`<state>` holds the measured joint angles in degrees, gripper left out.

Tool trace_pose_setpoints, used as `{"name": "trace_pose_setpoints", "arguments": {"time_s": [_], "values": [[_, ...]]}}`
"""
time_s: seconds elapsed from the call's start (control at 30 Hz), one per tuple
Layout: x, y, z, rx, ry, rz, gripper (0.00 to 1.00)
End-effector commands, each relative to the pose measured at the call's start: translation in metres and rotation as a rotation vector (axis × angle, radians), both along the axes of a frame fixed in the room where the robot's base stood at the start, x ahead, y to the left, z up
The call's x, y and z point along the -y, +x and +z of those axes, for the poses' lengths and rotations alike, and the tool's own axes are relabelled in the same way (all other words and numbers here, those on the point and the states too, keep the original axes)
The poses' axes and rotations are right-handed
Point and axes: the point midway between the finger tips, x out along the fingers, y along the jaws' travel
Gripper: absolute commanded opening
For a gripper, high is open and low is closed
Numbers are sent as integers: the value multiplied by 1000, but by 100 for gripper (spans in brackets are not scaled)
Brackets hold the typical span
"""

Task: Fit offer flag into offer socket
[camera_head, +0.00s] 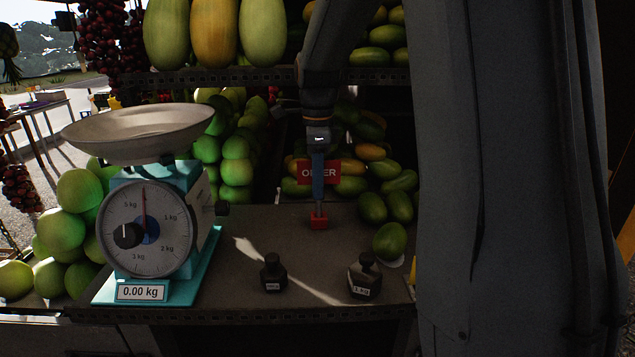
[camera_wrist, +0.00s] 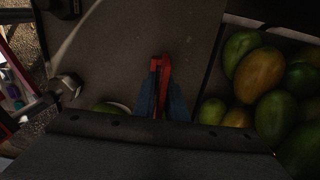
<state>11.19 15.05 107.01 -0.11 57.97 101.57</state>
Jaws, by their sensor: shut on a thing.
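The red offer flag (camera_head: 304,172), with white lettering, stands upright above the counter in the head view. My gripper (camera_head: 318,196) points straight down in front of it, shut on the flag and covering its middle. The small red offer socket (camera_head: 319,222) sits on the counter directly below the gripper. The flag's lower end is at or just above the socket; I cannot tell whether it is inside. In the wrist view, the blue fingers of my gripper (camera_wrist: 162,98) close around a red piece (camera_wrist: 164,66), where flag and socket are hard to tell apart.
A teal scale (camera_head: 148,235) with a metal pan stands left. Two dark weights (camera_head: 273,274) (camera_head: 364,276) stand at the counter's front. A green mango (camera_head: 389,241) lies at right. Fruit piles lie behind and left. The counter around the socket is clear.

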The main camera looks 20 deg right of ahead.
Motion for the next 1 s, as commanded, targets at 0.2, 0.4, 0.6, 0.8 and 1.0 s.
{"name": "trace_pose_setpoints", "arguments": {"time_s": [0.2,0.4,0.6,0.8,1.0], "values": [[0,0,-4,0,0,0,15],[0,0,-4,0,0,0,34],[0,0,-3,1,0,0,34],[0,2,16,5,-1,0,34],[0,2,48,5,-1,0,34]]}}
